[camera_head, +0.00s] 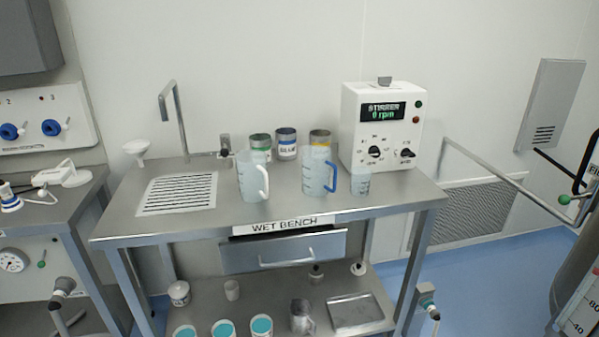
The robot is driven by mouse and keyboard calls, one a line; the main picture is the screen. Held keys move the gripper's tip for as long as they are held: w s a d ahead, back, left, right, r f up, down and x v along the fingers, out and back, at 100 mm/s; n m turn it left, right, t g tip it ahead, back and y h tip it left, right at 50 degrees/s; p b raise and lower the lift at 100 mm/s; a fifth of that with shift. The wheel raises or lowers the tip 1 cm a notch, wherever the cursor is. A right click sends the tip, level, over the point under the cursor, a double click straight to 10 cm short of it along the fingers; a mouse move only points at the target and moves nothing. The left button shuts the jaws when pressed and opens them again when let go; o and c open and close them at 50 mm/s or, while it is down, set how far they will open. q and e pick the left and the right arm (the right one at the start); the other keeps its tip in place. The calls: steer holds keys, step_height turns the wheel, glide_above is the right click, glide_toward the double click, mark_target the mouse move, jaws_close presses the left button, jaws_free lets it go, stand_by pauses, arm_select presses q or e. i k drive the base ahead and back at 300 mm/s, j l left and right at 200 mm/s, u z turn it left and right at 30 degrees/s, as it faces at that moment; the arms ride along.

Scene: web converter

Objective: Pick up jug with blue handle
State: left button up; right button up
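The jug with the blue handle (316,171) is a translucent pale-blue measuring jug with printed marks. It stands upright on the steel wet bench, right of the bench middle, with its blue handle on its right side. A similar jug with a white handle (252,176) stands to its left, also upright and apart from it. A small clear beaker (361,182) stands to its right. I do not make out either of my grippers in the head view, and nothing holds the jug.
Labelled cans (286,145) stand behind the jugs. A white stirrer box (381,127) stands at the back right. A drain grate (178,195) and tap (178,119) are on the left. The wet bench (200,222) has a clear front strip. A lower shelf holds tubs and a tray (355,311).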

mark_target(316, 163)
steer(key=i+j, duration=0.1)
steer(key=i, duration=0.35)
steer(key=i+j, duration=0.1)
steer(key=i, duration=0.3)
steer(key=z, duration=1.15)
